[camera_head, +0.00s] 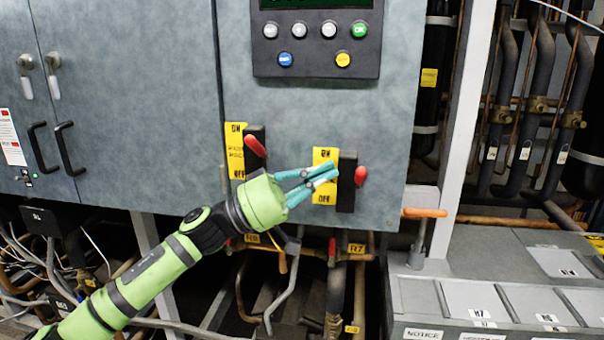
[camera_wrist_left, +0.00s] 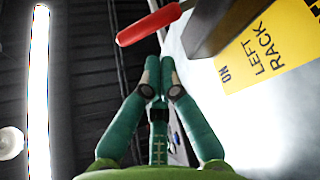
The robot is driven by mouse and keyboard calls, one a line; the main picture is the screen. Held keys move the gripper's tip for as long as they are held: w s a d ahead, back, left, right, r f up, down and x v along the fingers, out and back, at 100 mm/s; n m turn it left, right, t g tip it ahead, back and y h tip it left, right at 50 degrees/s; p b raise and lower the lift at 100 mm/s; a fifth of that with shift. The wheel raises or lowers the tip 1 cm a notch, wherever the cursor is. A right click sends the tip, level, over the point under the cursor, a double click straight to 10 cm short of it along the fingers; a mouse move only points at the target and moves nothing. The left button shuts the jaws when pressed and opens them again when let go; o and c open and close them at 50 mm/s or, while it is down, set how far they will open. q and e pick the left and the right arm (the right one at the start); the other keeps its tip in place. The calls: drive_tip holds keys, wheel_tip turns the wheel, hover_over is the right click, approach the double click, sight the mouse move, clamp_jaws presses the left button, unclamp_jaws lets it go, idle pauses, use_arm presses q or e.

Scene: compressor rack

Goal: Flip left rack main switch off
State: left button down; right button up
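The left rack main switch is a black box (camera_head: 346,182) with a red handle (camera_head: 361,176) on its right side, low on the grey cabinet. Its yellow label (camera_head: 325,157) shows ON above and OFF below; in the left wrist view the label (camera_wrist_left: 268,52) reads LEFT RACK, with the red handle (camera_wrist_left: 150,25) beyond the fingertips. My left gripper (camera_head: 333,174) has teal fingers brought together, with nothing seen between them. It lies across the label, just left of the box; I cannot tell whether it touches. My right gripper is out of view.
A second switch (camera_head: 254,148) with its own red handle and yellow label (camera_head: 235,150) is to the left. A control panel (camera_head: 315,45) with coloured buttons is above. Pipes run below the cabinet. A grey labelled unit (camera_head: 485,300) stands at the lower right.

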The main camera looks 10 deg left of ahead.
sight(343, 169)
use_arm(q)
drive_tip(key=shift+p+x, duration=0.5)
drive_tip(key=shift+x, duration=1.45)
drive_tip(key=shift+s+f+m+g+h+b, duration=0.3)
drive_tip(key=shift+m+g+b, duration=0.25)
drive_tip(key=shift+m, duration=0.45)
